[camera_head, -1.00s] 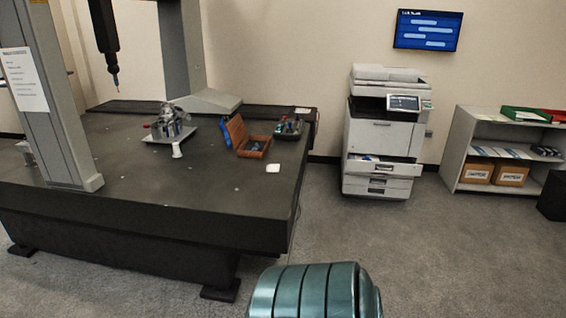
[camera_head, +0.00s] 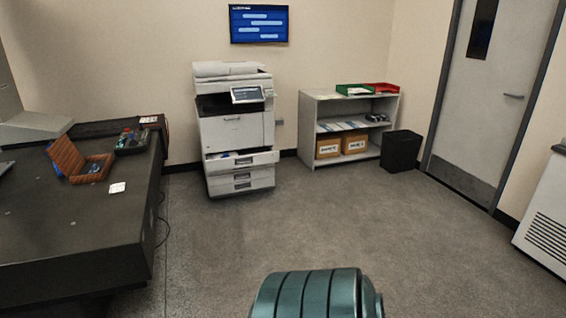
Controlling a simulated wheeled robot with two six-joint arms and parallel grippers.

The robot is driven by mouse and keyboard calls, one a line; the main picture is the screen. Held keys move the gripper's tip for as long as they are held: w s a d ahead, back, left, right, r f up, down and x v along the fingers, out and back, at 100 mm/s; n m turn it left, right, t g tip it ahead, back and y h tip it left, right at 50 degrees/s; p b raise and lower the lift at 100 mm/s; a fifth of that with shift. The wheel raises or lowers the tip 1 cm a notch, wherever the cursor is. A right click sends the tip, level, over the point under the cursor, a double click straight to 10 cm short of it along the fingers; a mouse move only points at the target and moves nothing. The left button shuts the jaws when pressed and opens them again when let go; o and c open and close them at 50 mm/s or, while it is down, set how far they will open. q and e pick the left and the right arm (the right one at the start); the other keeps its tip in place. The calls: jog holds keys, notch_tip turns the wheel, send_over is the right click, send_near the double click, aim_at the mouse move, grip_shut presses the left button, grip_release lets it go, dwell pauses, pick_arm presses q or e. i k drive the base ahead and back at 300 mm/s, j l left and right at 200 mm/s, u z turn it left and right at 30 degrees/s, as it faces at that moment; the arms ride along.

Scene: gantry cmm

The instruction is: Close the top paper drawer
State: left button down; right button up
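The printer (camera_head: 235,128) stands against the back wall, left of centre. Its top paper drawer (camera_head: 243,162) is pulled out past the front, and something blue and white shows inside it. The drawers below (camera_head: 241,182) look flush with the printer's body. Neither of my grippers is in view. A teal, ribbed rounded part, which seems to be mine, shows at the bottom edge, far from the printer.
A black granite table (camera_head: 75,235) with an open wooden box (camera_head: 78,162) fills the left. A shelf (camera_head: 308,135) and black bin (camera_head: 401,150) stand right of the printer. A door (camera_head: 485,95) is further right. The grey carpet (camera_head: 300,225) ahead is clear.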

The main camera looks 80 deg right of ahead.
aim_at(254, 157)
jog(key=z, duration=0.4)
jog(key=j+z, duration=0.15)
jog(key=z, duration=0.3)
jog(key=i+j+z, duration=0.1)
jog(key=z, duration=0.75)
